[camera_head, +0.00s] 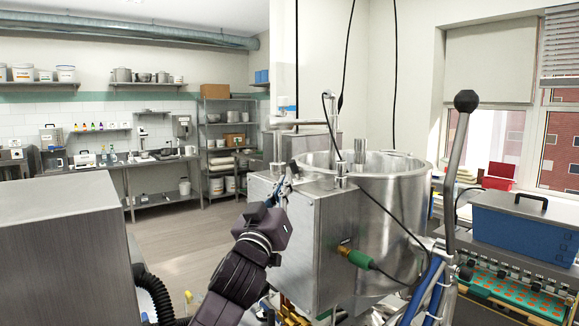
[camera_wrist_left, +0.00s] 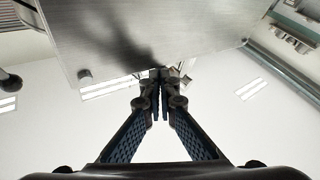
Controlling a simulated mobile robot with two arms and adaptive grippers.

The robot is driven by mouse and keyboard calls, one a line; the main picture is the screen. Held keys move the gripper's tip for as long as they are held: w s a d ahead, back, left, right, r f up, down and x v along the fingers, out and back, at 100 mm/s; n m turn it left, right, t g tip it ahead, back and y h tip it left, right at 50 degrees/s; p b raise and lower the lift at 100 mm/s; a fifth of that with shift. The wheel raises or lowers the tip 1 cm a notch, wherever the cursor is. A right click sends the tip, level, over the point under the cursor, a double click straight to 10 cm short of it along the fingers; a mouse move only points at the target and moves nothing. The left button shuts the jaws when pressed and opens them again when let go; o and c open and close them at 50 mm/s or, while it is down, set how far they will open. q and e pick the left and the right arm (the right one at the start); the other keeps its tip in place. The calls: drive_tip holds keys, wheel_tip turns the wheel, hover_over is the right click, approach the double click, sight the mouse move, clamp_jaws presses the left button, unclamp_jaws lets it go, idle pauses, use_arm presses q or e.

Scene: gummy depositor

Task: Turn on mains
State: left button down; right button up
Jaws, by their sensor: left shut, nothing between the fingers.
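My left gripper (camera_head: 282,188) reaches up beside the left side of the brushed-steel control box (camera_head: 325,236). In the left wrist view its blue-padded fingers (camera_wrist_left: 160,78) are shut together, with nothing seen between them. The fingertips are close to the edge of a flat steel panel (camera_wrist_left: 150,35); I cannot tell whether they touch it. A small round metal stud (camera_wrist_left: 84,74) sits on that panel. I cannot clearly make out a mains switch; the gripper may hide it. My right gripper is not in view.
A large steel kettle (camera_head: 395,205) stands behind the control box. A lever with a black ball knob (camera_head: 466,101) rises at right. A steel cabinet (camera_head: 65,250) stands at left, with open floor between.

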sight(292, 168)
use_arm(q)
drive_tip(key=p+x, duration=0.2)
drive_tip(key=x, duration=0.2)
drive_tip(key=shift+w, duration=0.1)
drive_tip(key=shift+w+d, duration=0.1)
idle(0.3)
